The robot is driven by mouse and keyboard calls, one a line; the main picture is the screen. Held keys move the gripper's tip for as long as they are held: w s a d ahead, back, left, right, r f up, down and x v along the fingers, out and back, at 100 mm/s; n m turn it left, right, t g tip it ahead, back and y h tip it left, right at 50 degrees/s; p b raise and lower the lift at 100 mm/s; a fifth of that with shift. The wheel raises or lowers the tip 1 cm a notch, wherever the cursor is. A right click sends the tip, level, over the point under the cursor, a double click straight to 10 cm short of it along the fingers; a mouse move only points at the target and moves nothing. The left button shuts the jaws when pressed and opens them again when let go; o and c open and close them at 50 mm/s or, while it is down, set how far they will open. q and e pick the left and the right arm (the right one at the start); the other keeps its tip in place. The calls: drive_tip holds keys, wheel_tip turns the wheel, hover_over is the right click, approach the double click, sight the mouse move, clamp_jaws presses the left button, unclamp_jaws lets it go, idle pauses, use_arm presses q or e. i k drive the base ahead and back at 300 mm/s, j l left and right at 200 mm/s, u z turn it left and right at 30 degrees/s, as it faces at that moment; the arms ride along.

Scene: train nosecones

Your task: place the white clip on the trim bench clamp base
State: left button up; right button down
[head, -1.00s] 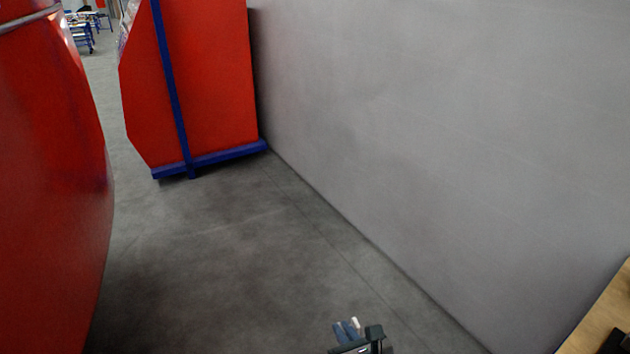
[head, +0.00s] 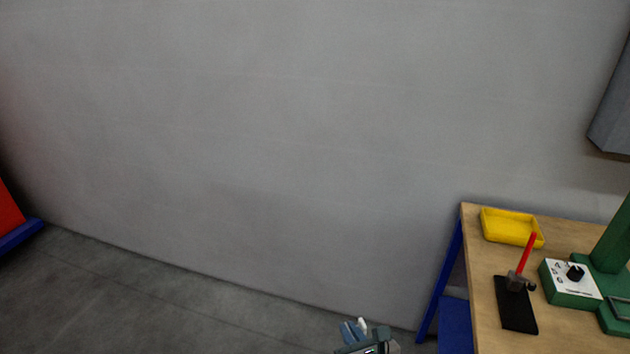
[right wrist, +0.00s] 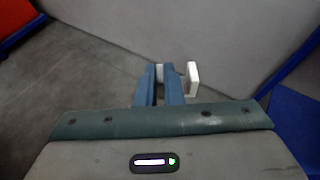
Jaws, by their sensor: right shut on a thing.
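My right gripper (head: 352,330) is at the bottom of the head view, above the floor and left of the bench. It is shut on the white clip (head: 362,325). In the right wrist view the white clip (right wrist: 193,79) sticks out to the right of the blue-grey fingers (right wrist: 160,85); part of it is hidden between them. The trim bench (head: 485,275) has a wooden top and stands at the right. A black base with a small metal clamp and a red upright rod (head: 517,305) stands on it, apart from the gripper. My left gripper is not in view.
A yellow tray (head: 510,228) lies at the bench's back corner. A white-topped green box with a black knob (head: 570,283) and a green machine (head: 612,245) stand to the right. A grey wall (head: 270,130) runs behind. Floor (head: 200,310) left of the bench is clear.

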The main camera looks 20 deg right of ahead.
sight(518, 311)
drive_tip(key=i+z, duration=0.15)
drive_tip(key=z, duration=0.3)
drive_tip(key=i+j+z, duration=0.1)
drive_tip(key=z, duration=0.4)
drive_tip(key=i+j+z, duration=0.1)
drive_tip(key=j+z, duration=0.15)
drive_tip(key=z, duration=0.2)
drive_tip(key=i+j+z, duration=0.1)
drive_tip(key=z, duration=0.4)
drive_tip(key=i+j+z, duration=0.15)
drive_tip(key=j+z, duration=0.15)
drive_tip(key=i+j+z, duration=0.15)
drive_tip(key=j+z, duration=0.15)
drive_tip(key=i+j+z, duration=0.1)
drive_tip(key=j+z, duration=0.45)
drive_tip(key=i+j, duration=0.1)
drive_tip(key=j, duration=0.15)
drive_tip(key=i+j, duration=0.15)
drive_tip(key=j, duration=0.1)
